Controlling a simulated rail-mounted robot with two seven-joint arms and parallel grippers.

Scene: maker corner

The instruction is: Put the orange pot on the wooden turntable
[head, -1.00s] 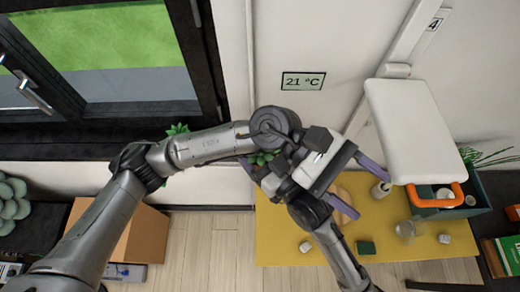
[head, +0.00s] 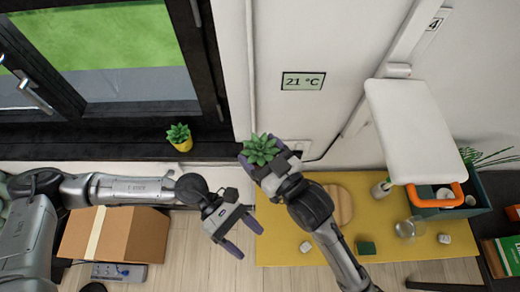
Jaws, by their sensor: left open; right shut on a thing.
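My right gripper (head: 262,156) is shut on a potted green succulent (head: 261,149) at the wall side of the yellow table. The leaves hide the pot, so I cannot see its colour. The round wooden turntable (head: 343,203) lies on the table to the right of this plant, partly behind my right arm, and its visible top is bare. My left gripper (head: 243,236) is open and empty, below and left of the held plant, near the table's left edge.
A yellow pot with a succulent (head: 182,142) stands on the window sill. The yellow table (head: 290,225) also bears a green block (head: 365,248), a glass jar (head: 406,230) and small white items. A white lamp head (head: 415,130) overhangs its right side. A cardboard box (head: 125,236) stands at left.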

